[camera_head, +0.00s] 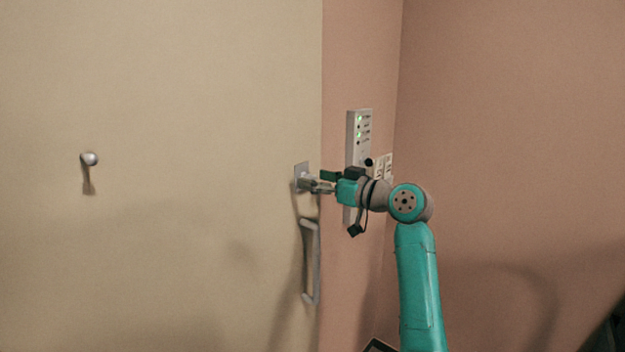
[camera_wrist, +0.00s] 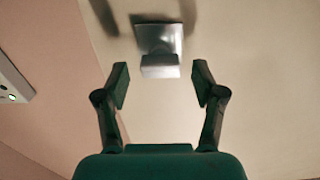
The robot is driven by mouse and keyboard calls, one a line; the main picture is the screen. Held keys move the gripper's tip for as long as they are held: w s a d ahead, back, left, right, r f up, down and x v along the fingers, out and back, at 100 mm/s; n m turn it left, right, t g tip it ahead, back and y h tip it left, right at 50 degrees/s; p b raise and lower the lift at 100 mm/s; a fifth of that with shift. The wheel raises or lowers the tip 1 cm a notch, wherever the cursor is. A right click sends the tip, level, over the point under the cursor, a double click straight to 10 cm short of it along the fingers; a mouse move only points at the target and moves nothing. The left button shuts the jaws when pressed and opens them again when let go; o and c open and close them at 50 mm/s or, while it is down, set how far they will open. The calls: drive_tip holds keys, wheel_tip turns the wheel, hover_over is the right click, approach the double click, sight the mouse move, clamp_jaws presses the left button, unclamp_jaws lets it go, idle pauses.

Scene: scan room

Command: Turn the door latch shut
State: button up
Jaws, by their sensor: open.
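The door latch (camera_head: 300,176) is a small metal knob on a square plate, near the right edge of the cream door (camera_head: 200,270). In the wrist view the latch (camera_wrist: 160,58) sticks out at the top middle, just beyond my fingertips. My gripper (camera_head: 318,184) is at the latch in the head view, and partly covers it. In the wrist view my gripper (camera_wrist: 160,84) is open, with one finger to each side of the latch's line. A gap shows between each finger and the latch. I cannot tell whether anything touches.
A vertical pull handle (camera_head: 312,262) is on the door just below the latch. A grey panel (camera_head: 358,128) with green lights and a switch plate (camera_head: 384,166) are on the pink wall at right. A round hook (camera_head: 89,159) is far left on the door.

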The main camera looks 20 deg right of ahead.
drive_tip(key=shift+x, duration=0.85)
drive_tip(key=shift+c, duration=0.3)
drive_tip(key=c, duration=1.1)
